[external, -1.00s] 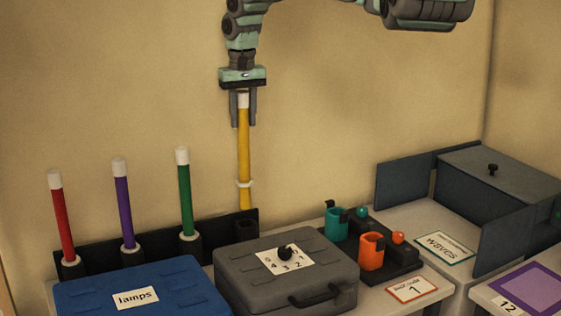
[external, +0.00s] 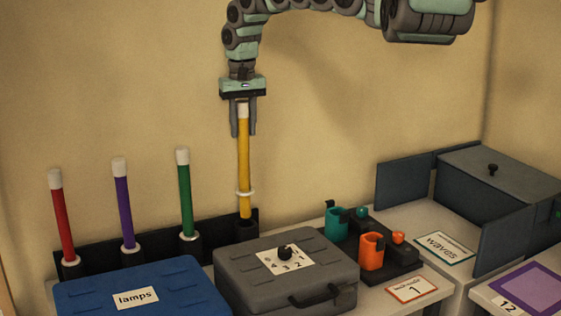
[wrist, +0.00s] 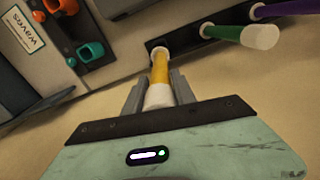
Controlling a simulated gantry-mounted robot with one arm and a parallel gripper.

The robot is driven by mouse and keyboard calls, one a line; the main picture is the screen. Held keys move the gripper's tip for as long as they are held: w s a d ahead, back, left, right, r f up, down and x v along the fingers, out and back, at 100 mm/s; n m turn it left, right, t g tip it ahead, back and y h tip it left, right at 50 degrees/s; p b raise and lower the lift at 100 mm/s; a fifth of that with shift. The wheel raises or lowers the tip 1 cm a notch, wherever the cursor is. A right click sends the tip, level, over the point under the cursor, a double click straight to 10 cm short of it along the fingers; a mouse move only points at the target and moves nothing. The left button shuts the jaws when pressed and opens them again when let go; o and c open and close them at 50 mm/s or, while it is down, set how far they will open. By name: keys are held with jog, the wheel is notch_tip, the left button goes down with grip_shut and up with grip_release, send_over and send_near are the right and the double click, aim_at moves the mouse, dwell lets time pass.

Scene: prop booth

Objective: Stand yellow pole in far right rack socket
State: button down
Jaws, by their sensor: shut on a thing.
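The yellow pole (external: 244,165) is upright, with a white cap on top and a white ring near its lower end. My gripper (external: 244,130) is shut on its top. The pole's lower end is at the mouth of the far right socket (external: 246,230) of the black rack (external: 215,227); I cannot tell how far inside it is. The white ring stands clear above the socket. In the wrist view, the yellow pole (wrist: 160,72) runs away from my gripper (wrist: 160,82) toward the rack, and its ring hides most of the socket.
Red (external: 63,215), purple (external: 124,205) and green (external: 184,195) poles stand in the other sockets to the left. A blue case (external: 180,280) and a grey case (external: 320,255) are in front. Teal (external: 335,224) and orange (external: 371,252) holders sit to the right.

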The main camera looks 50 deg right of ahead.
aim_at(244, 154)
dwell(0.6)
jog(key=shift+f+b, duration=2.1)
jog(key=shift+f, duration=2.05)
jog(key=c, duration=0.9)
grip_release()
jog(key=shift+c, duration=0.2)
jog(key=shift+r, duration=0.2)
notch_tip(244, 154, up, 10)
jog(key=shift+r+b, duration=0.25)
jog(key=shift+b, duration=0.3)
